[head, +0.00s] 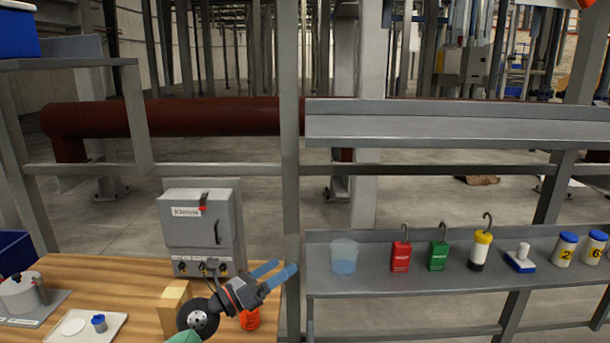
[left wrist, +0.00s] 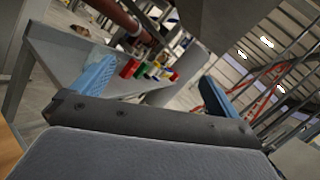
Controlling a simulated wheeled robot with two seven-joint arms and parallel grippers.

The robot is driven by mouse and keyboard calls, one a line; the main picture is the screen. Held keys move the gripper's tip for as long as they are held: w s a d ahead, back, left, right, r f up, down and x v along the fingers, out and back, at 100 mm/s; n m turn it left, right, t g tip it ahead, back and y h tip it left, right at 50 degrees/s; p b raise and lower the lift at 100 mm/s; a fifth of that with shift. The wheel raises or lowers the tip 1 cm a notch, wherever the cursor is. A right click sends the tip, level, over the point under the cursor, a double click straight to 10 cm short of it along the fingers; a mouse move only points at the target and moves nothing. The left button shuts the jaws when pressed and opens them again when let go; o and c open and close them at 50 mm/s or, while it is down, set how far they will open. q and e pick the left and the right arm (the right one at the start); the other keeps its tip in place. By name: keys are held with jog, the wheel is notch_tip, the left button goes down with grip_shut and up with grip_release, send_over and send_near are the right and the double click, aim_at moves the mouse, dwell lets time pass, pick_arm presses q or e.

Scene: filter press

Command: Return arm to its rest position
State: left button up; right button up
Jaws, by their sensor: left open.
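My left gripper (head: 278,277) is in the lower middle of the head view, above the right end of the wooden table. Its two blue fingers are spread apart, with nothing between them. In the left wrist view the open blue fingers (left wrist: 160,90) stand on both sides, with the shelf and its objects in the distance beyond. My right gripper is in neither view.
The wooden table (head: 125,285) holds a grey control box (head: 200,228), a tan block (head: 174,298), an orange ribbed object (head: 250,318) and a white tray (head: 112,322).

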pick_arm(q)
jog(key=s+a+f+n+t+y, duration=0.15)
jog(key=a+n+t+y, duration=0.4)
jog(key=n, duration=0.55)
jog(key=s+a+f+n+t+y, duration=0.1)
jog(key=s+a+n+t+y, duration=0.35)
jog(key=n, duration=0.65)
jog(key=s+a+f+n+g+y, duration=0.2)
jog(key=a+f+n+y, duration=0.5)
jog(key=f+n+y, duration=0.25)
jog(key=s+a+f+n+g, duration=0.1)
jog(key=s+f+n+g, duration=0.6)
jog(key=s+f+g, duration=0.65)
jog(key=s+d+f+g+h, duration=0.25)
jog(key=s+f, duration=0.65)
jog(key=s, duration=0.5)
jog(key=s+d+f+g, duration=0.1)
jog(key=s+d+f, duration=0.1)
jog(key=f, duration=1.6)
jog(key=s+d+f+g, duration=0.1)
jog(key=s+d+f, duration=0.1)
jog(key=f, duration=1.7)
jog(key=shift+s+d+n, duration=0.2)
jog(key=shift+s+n, duration=0.25)
jog(key=shift+s, duration=0.05)
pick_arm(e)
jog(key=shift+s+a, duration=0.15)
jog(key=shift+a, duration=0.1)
